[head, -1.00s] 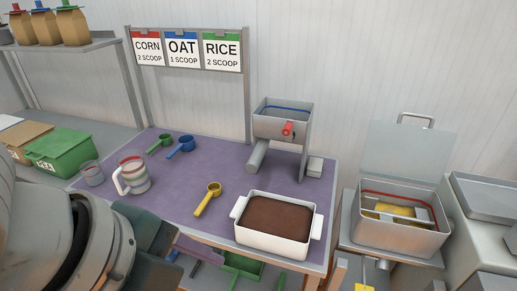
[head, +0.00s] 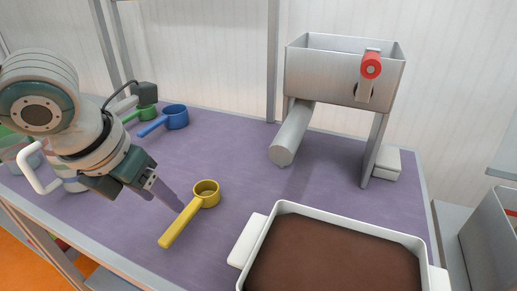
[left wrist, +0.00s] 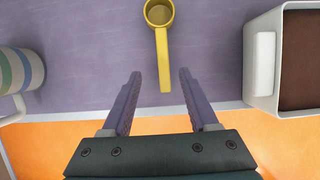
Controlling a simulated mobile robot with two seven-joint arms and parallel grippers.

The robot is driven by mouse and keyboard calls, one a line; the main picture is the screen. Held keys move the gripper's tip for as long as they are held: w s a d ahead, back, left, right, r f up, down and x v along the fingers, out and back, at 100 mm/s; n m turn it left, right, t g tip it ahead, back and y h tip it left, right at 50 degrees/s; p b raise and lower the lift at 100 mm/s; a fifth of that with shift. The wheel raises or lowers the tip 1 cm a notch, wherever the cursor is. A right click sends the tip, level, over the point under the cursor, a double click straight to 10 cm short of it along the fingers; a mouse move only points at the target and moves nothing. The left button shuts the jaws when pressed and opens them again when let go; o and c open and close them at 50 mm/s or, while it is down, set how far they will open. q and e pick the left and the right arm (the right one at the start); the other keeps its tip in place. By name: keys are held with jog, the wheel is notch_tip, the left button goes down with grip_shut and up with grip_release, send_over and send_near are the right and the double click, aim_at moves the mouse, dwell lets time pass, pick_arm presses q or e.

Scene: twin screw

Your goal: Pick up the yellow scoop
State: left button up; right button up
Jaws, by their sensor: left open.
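The yellow scoop (head: 192,212) lies on the purple table mat, its cup toward the back and its handle toward the front edge. My left gripper (head: 166,197) is just left of the scoop and above the mat in the head view. In the left wrist view the scoop (left wrist: 161,42) is ahead of my open left gripper (left wrist: 158,78), its handle end lying between the lines of the two fingertips. Nothing is held between the fingers. My right gripper is not in view.
A white tub of brown material (head: 335,255) stands right of the scoop. A striped mug (left wrist: 22,70) is to the left. Blue (head: 174,117) and green (head: 140,114) scoops lie farther back. A grey hopper machine with a red knob (head: 370,66) stands at the back.

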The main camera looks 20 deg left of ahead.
aim_at(180, 219)
pick_arm(q)
jog(key=shift+x, duration=0.95)
jog(key=x, duration=0.2)
jog(key=s+b+x, duration=0.1)
jog(key=x, duration=0.1)
jog(key=shift+w+d+f, duration=0.15)
jog(key=shift+d+f, duration=0.1)
jog(key=shift+f, duration=0.25)
jog(key=shift+w+f+b, duration=0.2)
jog(key=shift+f+b, duration=0.1)
grip_shut()
